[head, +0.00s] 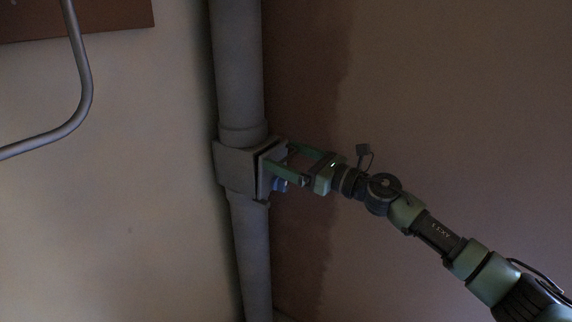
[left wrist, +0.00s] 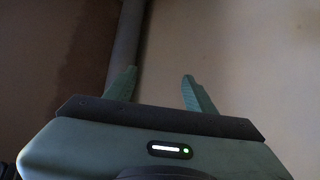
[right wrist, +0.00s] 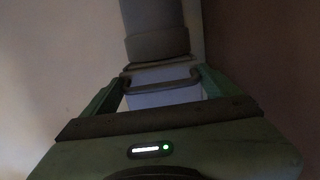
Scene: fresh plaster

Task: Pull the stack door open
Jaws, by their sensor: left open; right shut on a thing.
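The stack door (head: 264,172) is a grey plate on the right side of a square box (head: 236,168) on the vertical grey pipe. A dark gap shows between door and box, so the door looks slightly ajar. In the right wrist view the door face (right wrist: 165,98) is pale, with a dark bar handle (right wrist: 160,87) across it. My right gripper (head: 275,165) reaches in from the right and is shut on the handle; the exact contact is hard to see. My left gripper (left wrist: 160,80) is open and empty in the left wrist view, and outside the head view.
The grey pipe (head: 240,65) runs up and down the wall corner. A bent metal rail (head: 84,90) and a brown panel (head: 110,15) are at the upper left. The wall surfaces either side are bare.

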